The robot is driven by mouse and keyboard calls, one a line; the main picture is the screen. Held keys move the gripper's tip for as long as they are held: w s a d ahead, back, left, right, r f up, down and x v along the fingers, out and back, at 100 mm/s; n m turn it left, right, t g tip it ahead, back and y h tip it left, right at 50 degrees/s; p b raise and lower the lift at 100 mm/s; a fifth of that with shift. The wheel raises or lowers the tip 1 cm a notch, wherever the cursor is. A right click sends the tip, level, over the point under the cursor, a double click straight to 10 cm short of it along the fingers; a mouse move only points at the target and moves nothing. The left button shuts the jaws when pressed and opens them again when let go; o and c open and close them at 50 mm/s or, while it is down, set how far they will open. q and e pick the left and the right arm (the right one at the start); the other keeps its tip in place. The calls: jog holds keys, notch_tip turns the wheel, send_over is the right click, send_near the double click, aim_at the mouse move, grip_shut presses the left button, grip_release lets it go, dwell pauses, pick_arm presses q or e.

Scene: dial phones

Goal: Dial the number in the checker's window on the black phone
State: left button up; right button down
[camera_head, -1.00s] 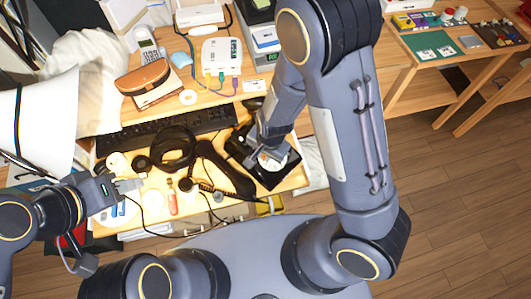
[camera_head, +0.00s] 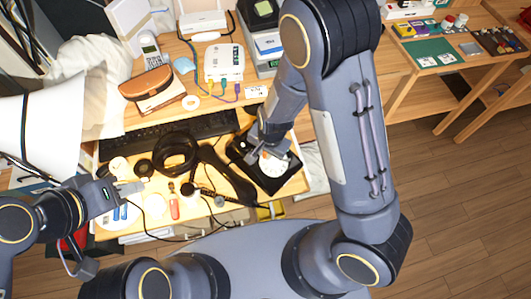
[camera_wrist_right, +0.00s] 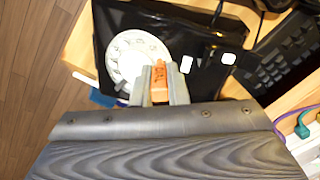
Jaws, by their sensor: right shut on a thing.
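The black phone (camera_head: 280,182) lies on the desk's right end, with a white rotary dial (camera_head: 273,163). In the right wrist view the dial (camera_wrist_right: 128,58) is partly covered by my fingers. My right gripper (camera_head: 262,150) is over the dial; in its wrist view the fingers (camera_wrist_right: 160,88) are shut on a small orange-brown piece (camera_wrist_right: 159,78), its tip at the dial's edge. Contact with the dial cannot be told. My left gripper (camera_head: 132,189) is over the desk's front left, its opening unclear. A box with a small green display (camera_head: 275,63) stands at the back; no digits are readable.
A black handset (camera_head: 228,175) and a black ring-shaped object (camera_head: 175,155) lie left of the phone. A keyboard (camera_head: 150,135) runs behind them. A white router (camera_head: 223,62) and a brown case (camera_head: 147,84) stand further back. A red-handled tool (camera_head: 174,208) lies near the front edge.

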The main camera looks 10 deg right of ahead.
dwell(0.3)
jog(key=shift+w+d+r, duration=0.1)
jog(key=shift+w+d, duration=0.3)
jog(key=shift+w, duration=0.1)
jog(key=shift+w+d, duration=0.1)
jog(key=shift+w+d, duration=0.25)
jog(key=shift+d, duration=0.2)
jog(key=shift+w+d, duration=0.15)
jog(key=shift+d, duration=0.45)
dwell(0.3)
